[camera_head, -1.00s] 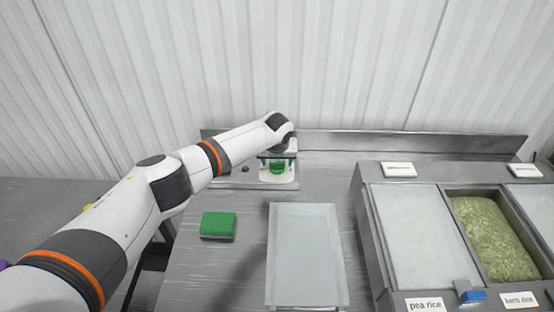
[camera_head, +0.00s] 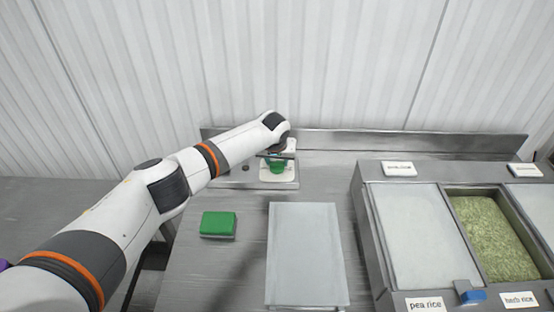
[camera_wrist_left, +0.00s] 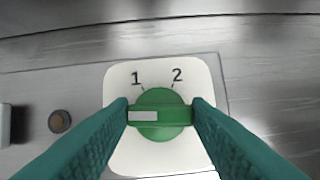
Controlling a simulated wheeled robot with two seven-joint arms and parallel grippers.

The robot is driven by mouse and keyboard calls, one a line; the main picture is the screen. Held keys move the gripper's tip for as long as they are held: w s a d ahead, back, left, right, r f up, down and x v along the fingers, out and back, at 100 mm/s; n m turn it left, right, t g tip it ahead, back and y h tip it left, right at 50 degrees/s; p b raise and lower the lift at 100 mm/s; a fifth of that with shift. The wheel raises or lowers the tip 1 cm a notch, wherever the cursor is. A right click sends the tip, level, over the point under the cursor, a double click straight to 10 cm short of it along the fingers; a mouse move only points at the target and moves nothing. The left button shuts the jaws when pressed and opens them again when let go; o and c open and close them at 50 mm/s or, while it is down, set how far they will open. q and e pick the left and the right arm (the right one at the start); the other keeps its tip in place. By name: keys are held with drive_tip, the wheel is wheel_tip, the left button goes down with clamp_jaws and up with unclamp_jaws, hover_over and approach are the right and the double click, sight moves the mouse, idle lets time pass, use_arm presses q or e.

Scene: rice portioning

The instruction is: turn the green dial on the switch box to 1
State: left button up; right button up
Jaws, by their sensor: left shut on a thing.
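The switch box (camera_head: 291,180) has a pale face and stands at the back of the metal counter. Its face (camera_wrist_left: 135,78) fills the middle of the left wrist view, with a "1" at upper left and a "2" at upper right. The round green dial (camera_wrist_left: 160,97) has a raised bar lying level in that view. The bar's white mark is at its left end, below and left of the "1". My left gripper (camera_wrist_left: 160,114) is shut on the dial, one teal finger at each end of the bar. In the head view, my left gripper (camera_head: 277,158) partly hides the dial.
A green sponge-like block (camera_head: 218,224) and a pale flat board (camera_head: 305,255) lie in front of the box. Rice bins (camera_head: 425,235) stand at right, one open. A low metal backsplash (camera_head: 400,142) and ribbed wall are behind.

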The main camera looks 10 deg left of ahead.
use_arm(q)
drive_tip(key=shift+f+m+h, duration=0.1)
drive_tip(key=shift+m+h, duration=0.3)
drive_tip(key=shift+m, duration=0.7)
drive_tip(key=m+h+b, duration=0.1)
drive_tip(key=m, duration=0.1)
drive_tip(key=shift+a+m, duration=0.15)
drive_tip(key=shift+m, duration=0.25)
drive_tip(key=m+b, duration=0.2)
drive_tip(key=m+g+h+b, duration=0.1)
drive_tip(key=m+b, duration=0.1)
drive_tip(key=shift+w+h, duration=0.1)
drive_tip(key=shift+h, duration=0.2)
drive_tip(key=shift+a+m+b, duration=0.1)
drive_tip(key=shift+m+b, duration=0.35)
drive_tip(key=shift+m, duration=0.45)
drive_tip(key=shift+g, duration=0.3)
drive_tip(key=o, duration=1)
drive_tip(key=b+v, duration=0.2)
drive_tip(key=v, duration=1)
drive_tip(key=shift+a, duration=0.2)
